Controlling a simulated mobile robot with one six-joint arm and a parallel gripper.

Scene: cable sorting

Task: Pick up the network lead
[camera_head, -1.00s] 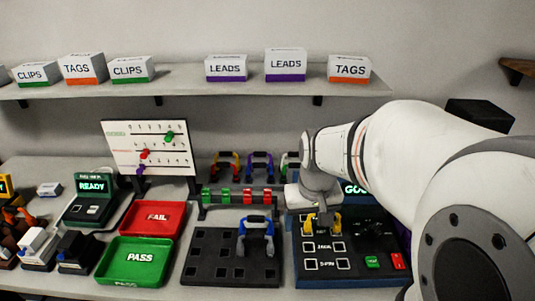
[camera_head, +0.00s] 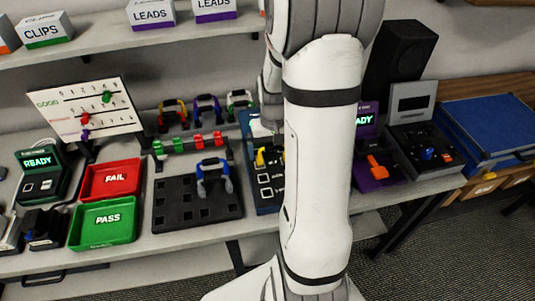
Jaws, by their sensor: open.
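I cannot tell by label which lead is the network lead. A lead with a blue handle and grey plugs (camera_head: 213,177) stands upright on the black socket tray (camera_head: 172,214). A yellow plug (camera_head: 260,157) shows at the dark blue tester (camera_head: 249,120), partly behind my arm. Leads with red-and-yellow (camera_head: 174,110), purple (camera_head: 207,106) and green-and-white (camera_head: 239,101) colouring stand at the back. My gripper (camera_head: 264,132) is open over the tester, close to the yellow plug. Its fingertips are mostly hidden by my arm, and contact cannot be told.
A red FAIL tray (camera_head: 110,180) and a green PASS tray (camera_head: 103,221) lie left of the socket tray. A bar with red and green clips (camera_head: 190,145) stands behind it. A purple device (camera_head: 378,172), black speaker (camera_head: 400,62) and blue case (camera_head: 492,132) are to the right.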

